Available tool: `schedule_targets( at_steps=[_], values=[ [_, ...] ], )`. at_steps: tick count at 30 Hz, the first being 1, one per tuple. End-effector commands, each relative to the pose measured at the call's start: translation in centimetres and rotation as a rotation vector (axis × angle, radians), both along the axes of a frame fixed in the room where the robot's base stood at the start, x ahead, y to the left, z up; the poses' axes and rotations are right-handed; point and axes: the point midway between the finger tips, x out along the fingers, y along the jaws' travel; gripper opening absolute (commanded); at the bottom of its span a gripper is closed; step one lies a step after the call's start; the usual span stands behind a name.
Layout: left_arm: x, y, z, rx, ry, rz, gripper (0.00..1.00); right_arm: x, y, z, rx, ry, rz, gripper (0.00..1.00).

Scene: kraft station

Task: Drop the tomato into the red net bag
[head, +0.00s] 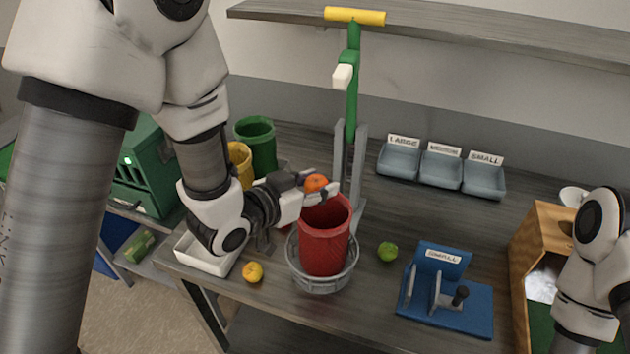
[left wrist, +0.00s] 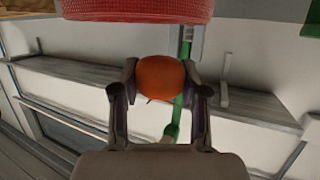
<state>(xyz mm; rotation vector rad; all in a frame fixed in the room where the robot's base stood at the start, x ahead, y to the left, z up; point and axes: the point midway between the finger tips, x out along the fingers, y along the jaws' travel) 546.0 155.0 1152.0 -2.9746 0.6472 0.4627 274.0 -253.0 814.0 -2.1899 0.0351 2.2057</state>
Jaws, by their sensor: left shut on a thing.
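The orange-red tomato (head: 316,182) is held between the fingers of my left gripper (head: 321,191), above the back-left part of the rim of the red net bag (head: 325,242). The tomato also shows in the left wrist view (left wrist: 160,78), with a finger on each side. The bag stands upright and open at the top inside a round grey basket (head: 321,284). Its red rim shows along the top of the left wrist view (left wrist: 140,10). The inside bottom of the bag is hidden. My right arm is at the right edge of the head view, and its gripper is out of sight.
A green press-like stand (head: 352,100) with a yellow handle rises behind the bag. A yellow fruit (head: 253,272) and a green fruit (head: 387,252) lie beside the basket. A white tray (head: 205,258), a blue fixture (head: 445,295) and grey labelled trays (head: 441,170) are on the table.

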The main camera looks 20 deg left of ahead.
Motion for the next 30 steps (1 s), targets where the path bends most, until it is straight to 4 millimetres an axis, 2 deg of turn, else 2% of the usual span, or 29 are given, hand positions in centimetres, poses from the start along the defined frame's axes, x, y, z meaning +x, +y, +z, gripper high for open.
schedule_targets(
  at_steps=[6,7,9,17,20,23,30],
  values=[
    [0.0,0.0,0.1,0.000,-0.001,0.000,0.15,0.0,0.0,0.1,0.000,0.000,0.000,0.40],
    [0.0,0.0,0.1,0.000,-0.001,0.000,0.55,0.0,0.0,0.1,0.000,0.001,0.000,0.40],
    [0.0,0.0,0.1,0.000,-0.001,0.000,0.73,0.0,0.0,0.1,0.000,0.001,0.000,0.40],
    [0.0,0.0,0.1,0.000,-0.001,0.001,0.73,0.0,0.0,0.1,0.000,0.000,0.000,0.40],
    [0.0,0.0,0.6,0.000,-0.003,0.001,0.73,0.0,0.0,0.1,0.000,0.000,0.000,0.40],
    [0.1,0.0,2.2,0.000,-0.007,0.000,0.73,0.0,0.0,0.1,0.000,0.000,0.000,0.40],
    [0.2,0.0,7.8,0.001,-0.008,0.000,0.73,0.0,0.0,0.1,0.000,0.000,0.000,0.40]
  ],
)
